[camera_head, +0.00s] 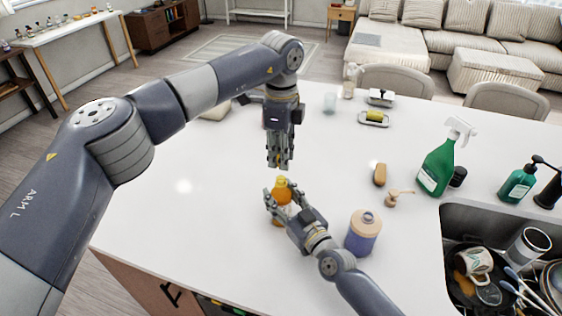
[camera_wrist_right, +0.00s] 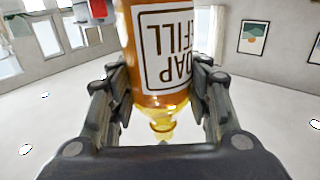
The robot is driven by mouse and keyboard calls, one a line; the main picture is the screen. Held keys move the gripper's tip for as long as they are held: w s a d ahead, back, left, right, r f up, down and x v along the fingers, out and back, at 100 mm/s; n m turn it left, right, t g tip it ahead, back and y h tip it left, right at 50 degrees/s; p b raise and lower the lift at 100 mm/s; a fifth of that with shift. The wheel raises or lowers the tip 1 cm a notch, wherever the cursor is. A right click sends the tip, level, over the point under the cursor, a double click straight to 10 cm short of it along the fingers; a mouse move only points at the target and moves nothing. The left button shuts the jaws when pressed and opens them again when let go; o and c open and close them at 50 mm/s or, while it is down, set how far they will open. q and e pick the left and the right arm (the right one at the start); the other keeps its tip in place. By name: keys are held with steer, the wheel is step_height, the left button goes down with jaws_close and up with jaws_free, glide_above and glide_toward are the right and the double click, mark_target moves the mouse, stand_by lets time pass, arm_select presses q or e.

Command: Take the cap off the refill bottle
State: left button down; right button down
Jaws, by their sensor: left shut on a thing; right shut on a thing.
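The refill bottle (camera_head: 281,188) is amber and stands upright at the middle of the white counter. It also shows in the right wrist view (camera_wrist_right: 160,50), upside down there, with a white soap refill label. Its translucent yellow neck (camera_wrist_right: 163,126) looks bare. My right gripper (camera_head: 282,204) is shut around the bottle's body, and its fingers (camera_wrist_right: 163,95) stand on both sides in the wrist view. My left gripper (camera_head: 280,163) points down just above the bottle, apart from it. Its fingers are shut on the small cap, which is mostly hidden between them.
A purple-and-tan container (camera_head: 362,236) stands right of my right gripper. The sink (camera_head: 455,212) holds dishes.

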steer(key=c, duration=0.7)
jaws_free()
steer(key=shift+c, duration=0.2)
